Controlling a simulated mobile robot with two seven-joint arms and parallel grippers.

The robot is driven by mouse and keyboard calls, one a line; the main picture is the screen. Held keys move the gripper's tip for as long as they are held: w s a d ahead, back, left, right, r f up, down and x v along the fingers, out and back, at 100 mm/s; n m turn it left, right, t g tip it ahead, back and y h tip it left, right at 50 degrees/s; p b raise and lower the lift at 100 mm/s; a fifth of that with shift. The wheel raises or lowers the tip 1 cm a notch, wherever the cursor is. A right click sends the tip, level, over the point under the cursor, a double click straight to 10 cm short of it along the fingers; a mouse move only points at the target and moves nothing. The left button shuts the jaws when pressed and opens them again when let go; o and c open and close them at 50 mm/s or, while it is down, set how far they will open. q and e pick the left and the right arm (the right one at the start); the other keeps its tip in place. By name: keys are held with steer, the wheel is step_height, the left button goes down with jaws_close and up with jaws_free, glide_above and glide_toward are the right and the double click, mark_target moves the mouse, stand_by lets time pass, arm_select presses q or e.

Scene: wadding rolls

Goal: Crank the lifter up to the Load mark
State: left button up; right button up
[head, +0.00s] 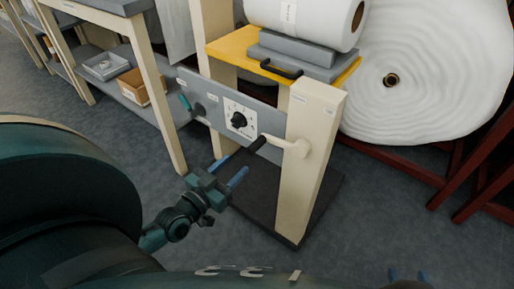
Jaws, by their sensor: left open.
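The lifter is a stand with cream posts (305,185), a grey panel (265,118) and a yellow platform (232,45). Its crank (290,147) is on the front post, with a black handle (257,144) pointing left. My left gripper (231,170) is open, with blue fingertips just below and left of the handle; it appears empty. I cannot read a Load mark on the lifter. My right gripper (408,276) shows only its two spread fingertips at the bottom edge, away from the lifter.
A white roll (310,22) lies over grey blocks (295,55) on the platform. A big wadding roll (435,75) on a red frame (480,175) stands right. A bench (150,75) stands left.

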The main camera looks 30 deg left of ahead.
mark_target(249, 152)
arm_select(q)
steer(key=w, duration=0.3)
steer(key=w+b, duration=0.1)
steer(key=w, duration=0.3)
steer(key=w+d+b, duration=0.1)
steer(key=w, duration=0.2)
steer(key=shift+w, duration=0.25)
arm_select(e)
steer(key=shift+w+a+n+t+y, duration=0.3)
steer(key=shift+t+y, duration=0.1)
steer(key=shift+t, duration=0.3)
arm_select(q)
jaws_close()
